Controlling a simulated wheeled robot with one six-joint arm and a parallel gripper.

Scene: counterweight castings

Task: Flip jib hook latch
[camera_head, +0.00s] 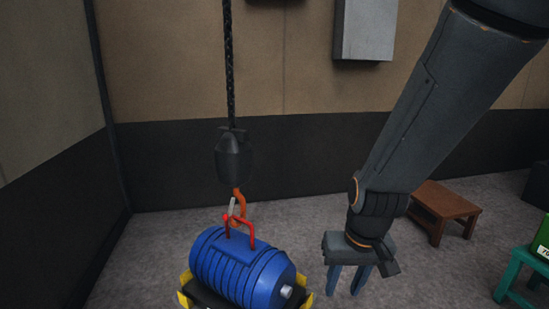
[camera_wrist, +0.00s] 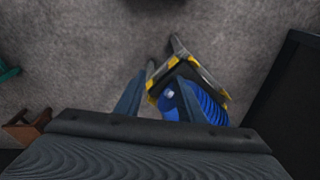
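The orange jib hook (camera_head: 240,200) hangs under a dark hook block (camera_head: 233,158) on a black chain. A small light-grey piece, apparently the latch (camera_head: 232,207), shows at the hook's left side. The hook's lower end meets the red bail (camera_head: 250,229) on top of the blue ribbed casting (camera_head: 225,262); I cannot tell whether it passes through. My gripper (camera_head: 346,284) points down to the right of the casting, apart from it and lower than the hook. Its fingers are spread with nothing between them. The wrist view shows the casting (camera_wrist: 207,104) beyond the right finger; hook and latch are not discernible there.
The casting rests on a black stand with yellow corners (camera_head: 187,288). A brown wooden stool (camera_head: 446,205) stands behind right, and a teal stool (camera_head: 515,283) with a green box (camera_head: 542,238) at far right. A grey box (camera_head: 364,28) is on the back wall. The floor left of the stand is clear.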

